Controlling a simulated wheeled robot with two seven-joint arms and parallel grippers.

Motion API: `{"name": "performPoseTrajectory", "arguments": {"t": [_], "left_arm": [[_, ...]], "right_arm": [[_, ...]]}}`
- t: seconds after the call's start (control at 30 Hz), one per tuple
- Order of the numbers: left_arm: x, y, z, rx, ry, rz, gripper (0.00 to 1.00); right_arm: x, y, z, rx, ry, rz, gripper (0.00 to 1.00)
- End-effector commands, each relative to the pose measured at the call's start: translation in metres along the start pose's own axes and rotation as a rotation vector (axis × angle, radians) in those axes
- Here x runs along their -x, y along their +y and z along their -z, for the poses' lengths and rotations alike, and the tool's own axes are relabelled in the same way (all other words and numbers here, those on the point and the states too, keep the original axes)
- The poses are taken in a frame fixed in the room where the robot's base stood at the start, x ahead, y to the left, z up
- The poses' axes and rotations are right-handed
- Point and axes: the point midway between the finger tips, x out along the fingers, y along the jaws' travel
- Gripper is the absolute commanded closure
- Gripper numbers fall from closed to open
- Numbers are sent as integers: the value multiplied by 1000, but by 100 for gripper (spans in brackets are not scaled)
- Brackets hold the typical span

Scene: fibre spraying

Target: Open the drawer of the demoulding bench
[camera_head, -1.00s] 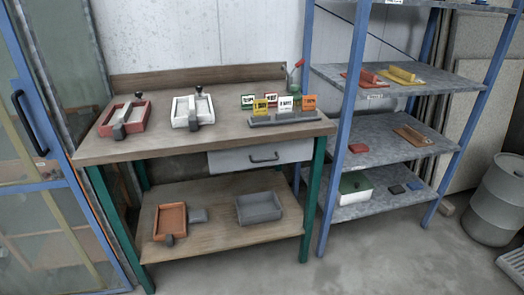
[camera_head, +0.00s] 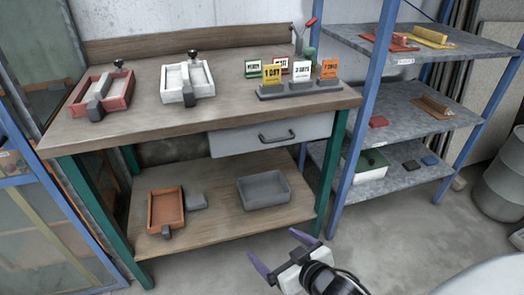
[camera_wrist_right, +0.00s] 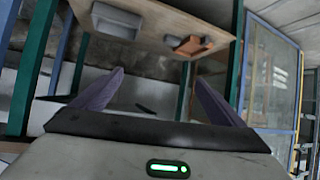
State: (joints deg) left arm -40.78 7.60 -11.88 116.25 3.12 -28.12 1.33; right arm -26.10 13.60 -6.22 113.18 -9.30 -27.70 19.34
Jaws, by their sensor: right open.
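The demoulding bench (camera_head: 140,122) has a wooden top and green legs. Its grey drawer (camera_head: 232,142) hangs under the top at the right and looks shut. The drawer has a dark bar handle (camera_head: 278,137). My right gripper (camera_head: 279,254), with purple fingers, is open and empty at the bottom of the head view, in front of and below the drawer, apart from it. The fingers also show in the right wrist view (camera_wrist_right: 158,92), spread apart, with the bench's lower shelf (camera_wrist_right: 150,62) beyond. My left gripper is not in view.
On the bench top are a red mould (camera_head: 101,92), a white mould (camera_head: 187,83) and a rack of coloured cards (camera_head: 300,89). The lower shelf holds an orange tray (camera_head: 166,207) and a grey tray (camera_head: 264,189). A blue-posted shelf unit (camera_head: 361,140) stands close at right.

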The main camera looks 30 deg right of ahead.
Motion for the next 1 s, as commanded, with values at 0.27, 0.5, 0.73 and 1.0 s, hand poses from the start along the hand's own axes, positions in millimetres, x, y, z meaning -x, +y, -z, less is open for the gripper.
{"name": "performPoseTrajectory", "arguments": {"t": [0.27, 0.5, 0.73, 1.0], "left_arm": [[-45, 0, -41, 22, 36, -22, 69], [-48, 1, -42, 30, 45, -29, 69], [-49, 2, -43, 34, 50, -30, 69], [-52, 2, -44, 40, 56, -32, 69]], "right_arm": [[-52, 109, 135, -71, 411, -214, 6], [-46, 137, 184, -107, 532, -260, 6], [-76, 148, 202, -108, 531, -260, 6], [-114, 160, 222, -108, 527, -261, 6]]}}
